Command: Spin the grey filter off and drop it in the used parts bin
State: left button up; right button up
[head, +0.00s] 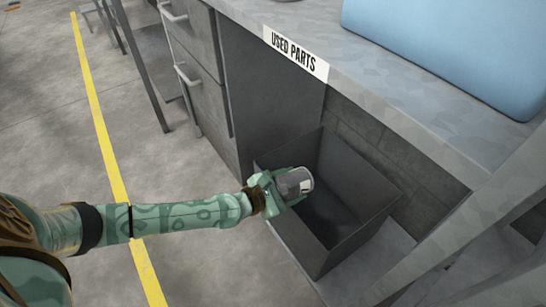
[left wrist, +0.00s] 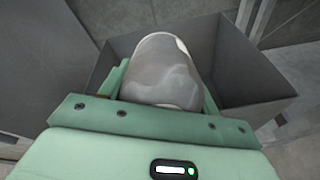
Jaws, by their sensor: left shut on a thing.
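My left gripper (head: 283,192) is shut on the grey filter (head: 296,182), a short grey cylinder with a shiny light patch. It holds the filter over the near left part of the open used parts bin (head: 372,232), a dark grey box under the bench. In the left wrist view the filter (left wrist: 163,72) sits between the green jaws, with the bin's walls (left wrist: 262,70) behind and around it. My right gripper is not in view.
A "USED PARTS" label (head: 295,53) is on the bench edge above the bin. A blue box (head: 450,45) stands on the bench top. Grey drawers (head: 190,75) are left of the bin. A yellow line (head: 95,105) crosses the open floor at left.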

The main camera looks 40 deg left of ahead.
pick_arm(q)
jog(key=w+d, duration=0.3)
jog(key=w, duration=0.5)
jog(key=shift+w, duration=0.15)
jog(key=o, duration=1.4)
jog(key=shift+c, duration=0.2)
